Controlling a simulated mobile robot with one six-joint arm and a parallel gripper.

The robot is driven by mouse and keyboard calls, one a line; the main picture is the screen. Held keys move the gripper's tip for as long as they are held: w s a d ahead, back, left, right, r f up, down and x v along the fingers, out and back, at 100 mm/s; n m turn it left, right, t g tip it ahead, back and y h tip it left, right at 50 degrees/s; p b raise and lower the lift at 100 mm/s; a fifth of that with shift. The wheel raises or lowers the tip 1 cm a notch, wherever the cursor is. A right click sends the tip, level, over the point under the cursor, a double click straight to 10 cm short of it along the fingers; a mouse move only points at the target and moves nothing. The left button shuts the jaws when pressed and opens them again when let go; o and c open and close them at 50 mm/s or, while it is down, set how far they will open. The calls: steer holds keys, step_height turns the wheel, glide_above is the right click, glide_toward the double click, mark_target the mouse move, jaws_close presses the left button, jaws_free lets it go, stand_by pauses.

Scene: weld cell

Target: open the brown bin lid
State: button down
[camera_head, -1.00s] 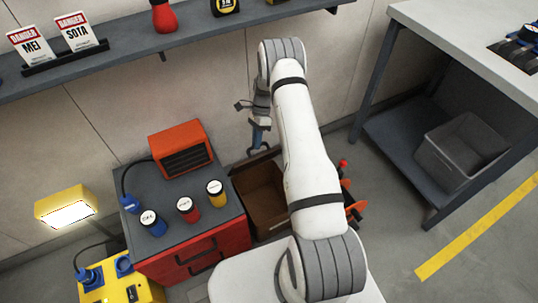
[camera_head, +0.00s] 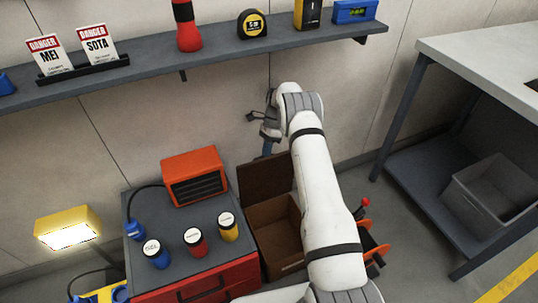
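The brown bin (camera_head: 272,226) stands on the floor to the right of the red cabinet, with its inside showing. Its brown lid (camera_head: 262,180) is raised at the back and stands nearly upright near the wall. My arm covers the right part of the bin and lid. My gripper (camera_head: 267,149) is at the upper edge of the lid, by the wall, with its blue finger part pointing down. Whether it touches the lid, and whether its fingers are apart, cannot be seen.
Left of the bin is a red cabinet (camera_head: 210,285) with an orange heater (camera_head: 194,176) and three jars on top. A wall shelf (camera_head: 150,68) runs above. At the right stands a workbench (camera_head: 480,50) with a grey crate (camera_head: 490,190) below. An orange object (camera_head: 373,238) is right of my arm.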

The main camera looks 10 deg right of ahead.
steer(key=shift+s+a+f, duration=0.15)
steer(key=shift+a+f, duration=0.05)
steer(key=shift+a, duration=0.1)
steer(key=c, duration=1.7)
jaws_free()
steer(key=shift+o, duration=1.2)
steer(key=shift+r, duration=0.1)
step_height(320, 180, up, 10)
steer(key=p, duration=0.1)
steer(key=shift+p, duration=0.4)
